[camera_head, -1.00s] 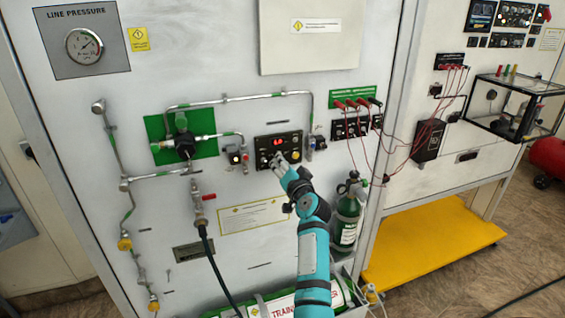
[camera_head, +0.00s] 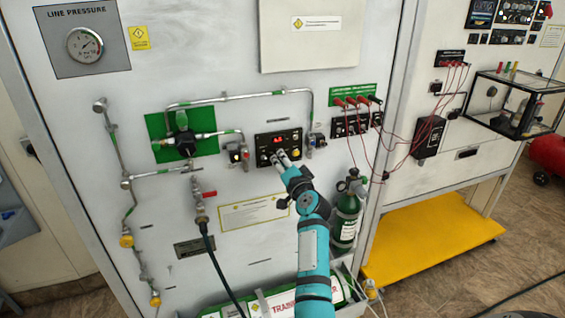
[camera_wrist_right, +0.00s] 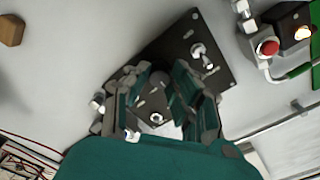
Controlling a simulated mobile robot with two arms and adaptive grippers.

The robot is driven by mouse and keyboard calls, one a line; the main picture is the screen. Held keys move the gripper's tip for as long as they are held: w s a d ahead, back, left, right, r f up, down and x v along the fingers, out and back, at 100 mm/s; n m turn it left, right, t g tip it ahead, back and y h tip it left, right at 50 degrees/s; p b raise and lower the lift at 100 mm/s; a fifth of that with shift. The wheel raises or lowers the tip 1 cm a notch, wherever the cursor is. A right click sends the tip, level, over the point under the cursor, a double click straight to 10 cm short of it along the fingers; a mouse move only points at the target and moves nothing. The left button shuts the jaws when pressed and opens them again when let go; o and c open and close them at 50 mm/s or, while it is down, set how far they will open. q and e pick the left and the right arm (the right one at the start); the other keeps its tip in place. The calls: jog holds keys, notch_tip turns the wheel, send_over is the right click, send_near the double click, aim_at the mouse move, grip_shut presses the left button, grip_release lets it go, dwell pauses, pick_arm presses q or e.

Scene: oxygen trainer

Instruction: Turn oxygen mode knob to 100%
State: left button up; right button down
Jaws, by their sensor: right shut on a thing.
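The black control panel (camera_head: 291,137) with a red lit display (camera_head: 279,139) is on the white wall board, at the centre of the head view. Its small knobs sit below the display; their labels are too small to read. My right gripper (camera_head: 279,157) is at the panel's lower middle, its fingers covering part of the knob row. In the wrist view, the gripper (camera_wrist_right: 160,100) has its two fingers on either side of a dark round knob (camera_wrist_right: 158,78) on the panel and is shut on it. The knob's pointer direction cannot be made out. My left gripper is not in view.
Metal pipes (camera_head: 225,98) and a green-backed valve (camera_head: 184,143) are left of the panel. Red cables (camera_head: 385,145) hang to the right. A green cylinder (camera_head: 347,215) stands below right, near my right arm. A red button (camera_wrist_right: 267,47) shows in the wrist view.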

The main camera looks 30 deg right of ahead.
jog(key=c, duration=1.1)
grip_release()
jog(key=shift+c, duration=0.2)
jog(key=v, duration=0.7)
jog(key=shift+s, duration=0.2)
